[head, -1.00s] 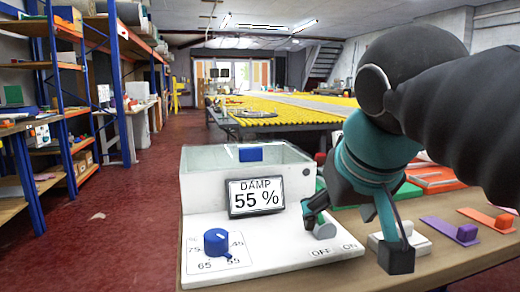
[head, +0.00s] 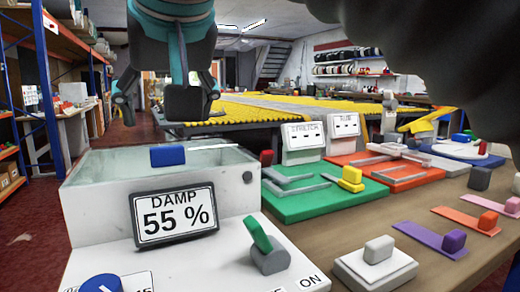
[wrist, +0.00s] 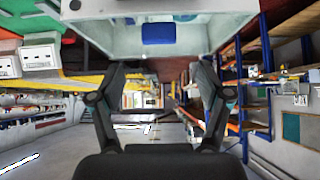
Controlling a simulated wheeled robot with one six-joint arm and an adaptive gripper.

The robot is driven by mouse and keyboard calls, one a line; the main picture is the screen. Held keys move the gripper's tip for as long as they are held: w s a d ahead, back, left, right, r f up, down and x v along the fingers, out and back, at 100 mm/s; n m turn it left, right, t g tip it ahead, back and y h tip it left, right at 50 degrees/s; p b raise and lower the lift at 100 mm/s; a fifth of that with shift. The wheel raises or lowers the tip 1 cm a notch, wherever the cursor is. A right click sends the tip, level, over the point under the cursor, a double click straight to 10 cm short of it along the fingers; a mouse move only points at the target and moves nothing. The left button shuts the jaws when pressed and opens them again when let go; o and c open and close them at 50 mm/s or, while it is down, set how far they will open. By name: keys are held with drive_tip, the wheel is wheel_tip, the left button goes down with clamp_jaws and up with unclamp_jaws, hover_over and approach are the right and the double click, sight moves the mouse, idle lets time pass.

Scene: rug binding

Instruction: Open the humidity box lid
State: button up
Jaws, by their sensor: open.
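The humidity box (head: 100,215) is a white box with pale, see-through upper walls, at the left in the head view. A blue block-shaped handle (head: 168,155) shows at its top; the lid looks flat and closed, though its clear pane is hard to make out. My gripper (head: 156,103) is open and empty, its fingers pointing down, above the handle in the picture and apart from it. In the wrist view, the handle (wrist: 158,34) shows at the top, beyond the open fingers (wrist: 161,70).
The box front carries a "DAMP 55 %" display (head: 174,215), a blue knob (head: 102,284) and a green-tipped lever switch (head: 268,250). Right of it are a green board (head: 320,200), a red board (head: 405,178) and small sliders on the wooden bench. Open air surrounds my gripper.

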sight(167, 147)
drive_tip(key=b+x, duration=0.1)
drive_tip(key=x, duration=0.8)
drive_tip(key=shift+b, duration=0.3)
clamp_jaws()
